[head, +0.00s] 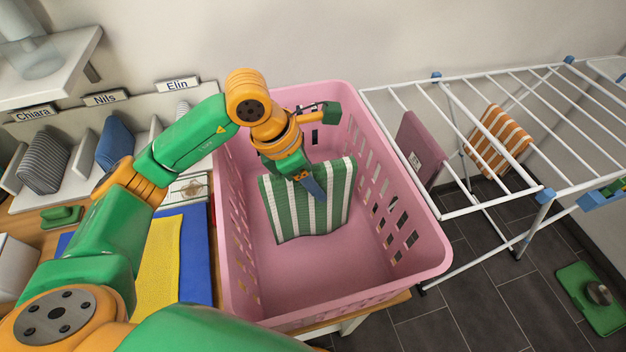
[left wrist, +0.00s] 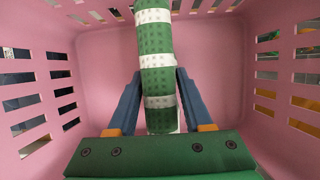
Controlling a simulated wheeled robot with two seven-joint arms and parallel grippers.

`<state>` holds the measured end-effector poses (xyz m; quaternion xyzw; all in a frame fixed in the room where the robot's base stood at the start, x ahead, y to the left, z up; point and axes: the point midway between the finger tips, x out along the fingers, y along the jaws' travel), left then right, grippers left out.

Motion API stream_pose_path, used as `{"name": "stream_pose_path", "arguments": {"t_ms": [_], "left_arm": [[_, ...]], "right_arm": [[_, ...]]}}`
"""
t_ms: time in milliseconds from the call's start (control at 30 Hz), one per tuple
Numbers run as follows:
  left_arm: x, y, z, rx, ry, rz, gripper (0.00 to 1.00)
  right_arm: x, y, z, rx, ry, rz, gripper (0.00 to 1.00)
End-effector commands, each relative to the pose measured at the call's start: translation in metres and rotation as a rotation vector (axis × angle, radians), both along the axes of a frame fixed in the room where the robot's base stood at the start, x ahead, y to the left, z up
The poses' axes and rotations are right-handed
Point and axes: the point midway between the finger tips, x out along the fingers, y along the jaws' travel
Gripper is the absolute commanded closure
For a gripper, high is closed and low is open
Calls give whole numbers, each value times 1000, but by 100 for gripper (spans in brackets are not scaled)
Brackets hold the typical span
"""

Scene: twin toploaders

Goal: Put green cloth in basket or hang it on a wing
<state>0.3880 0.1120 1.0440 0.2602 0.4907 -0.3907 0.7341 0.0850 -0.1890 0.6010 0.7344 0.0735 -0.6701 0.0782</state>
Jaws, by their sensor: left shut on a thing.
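The green cloth (head: 330,195) has white stripes and hangs upright inside the pink basket (head: 432,262). My left gripper (head: 308,184) is shut on the cloth near its upper edge, inside the basket walls. In the left wrist view the cloth (left wrist: 157,60) runs between the two blue fingers of the left gripper (left wrist: 160,100), with the pink basket walls (left wrist: 105,62) around it. Whether the cloth's lower edge touches the basket floor is hard to tell. The drying rack (head: 470,95) with its white bars stands to the right. My right gripper is not in view.
A mauve cloth (head: 420,150) and an orange striped cloth (head: 500,140) hang on the rack. Yellow (head: 158,265) and blue (head: 196,255) cloths lie left of the basket. Name-labelled slots with folded cloths stand at the back left. A green scale-like object (head: 590,300) lies on the floor.

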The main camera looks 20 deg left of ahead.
Motion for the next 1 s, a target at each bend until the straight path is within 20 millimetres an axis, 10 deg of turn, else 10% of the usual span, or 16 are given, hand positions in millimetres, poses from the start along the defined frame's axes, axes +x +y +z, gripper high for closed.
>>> {"name": "stream_pose_path", "arguments": {"t_ms": [200, 233, 333, 700, 1000], "left_arm": [[0, 0, -5, 1, -1, -1, 100], [0, 0, -5, 1, -1, -1, 44], [0, 0, -4, 1, -1, -1, 19], [0, 2, 2, 0, -3, 1, 19], [-15, 25, 68, 0, -7, 1, 19]], "right_arm": [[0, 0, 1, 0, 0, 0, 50], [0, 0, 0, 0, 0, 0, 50], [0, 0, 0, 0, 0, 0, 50], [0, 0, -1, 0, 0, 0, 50], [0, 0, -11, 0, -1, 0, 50]]}}
